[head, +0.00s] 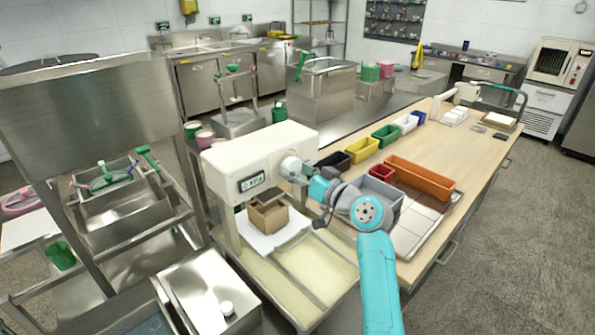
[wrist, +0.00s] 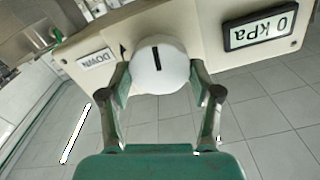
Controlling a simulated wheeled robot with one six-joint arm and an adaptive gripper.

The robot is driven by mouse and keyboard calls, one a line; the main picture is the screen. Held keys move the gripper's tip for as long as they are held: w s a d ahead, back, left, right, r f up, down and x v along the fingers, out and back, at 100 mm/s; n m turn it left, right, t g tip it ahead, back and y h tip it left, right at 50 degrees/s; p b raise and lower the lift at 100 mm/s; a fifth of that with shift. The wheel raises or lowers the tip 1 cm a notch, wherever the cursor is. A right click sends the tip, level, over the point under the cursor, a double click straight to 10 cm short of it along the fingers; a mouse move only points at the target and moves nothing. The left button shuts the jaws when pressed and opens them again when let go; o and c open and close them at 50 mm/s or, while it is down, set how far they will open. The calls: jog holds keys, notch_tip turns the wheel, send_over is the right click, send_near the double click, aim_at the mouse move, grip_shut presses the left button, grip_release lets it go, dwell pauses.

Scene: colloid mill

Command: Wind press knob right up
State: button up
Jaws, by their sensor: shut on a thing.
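The press (head: 255,155) is a cream housing with a 0 kPa display (head: 252,182), which also shows in the wrist view (wrist: 262,25). Its white round knob (wrist: 160,65) has a black line that stands nearly upright in the wrist picture. A DOWN label (wrist: 97,59) and a small black pointer (wrist: 123,49) sit left of the knob. My gripper (wrist: 157,76) is shut on the knob, one finger on each side. In the head view my gripper (head: 296,170) is at the press front. A brown box (head: 268,215) stands under the press, below a dark plate (head: 266,195).
The wooden table (head: 455,150) on the right holds an orange bin (head: 420,178), a grey bin (head: 380,190) and several small coloured bins. A steel rack (head: 110,215) stands at left and a steel box (head: 208,290) in front. Open floor lies at right.

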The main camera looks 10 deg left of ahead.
jog(key=shift+f+n, duration=0.15)
jog(key=shift+n, duration=0.95)
jog(key=o, duration=1.1)
jog(key=shift+o, duration=0.2)
jog(key=v, duration=1.2)
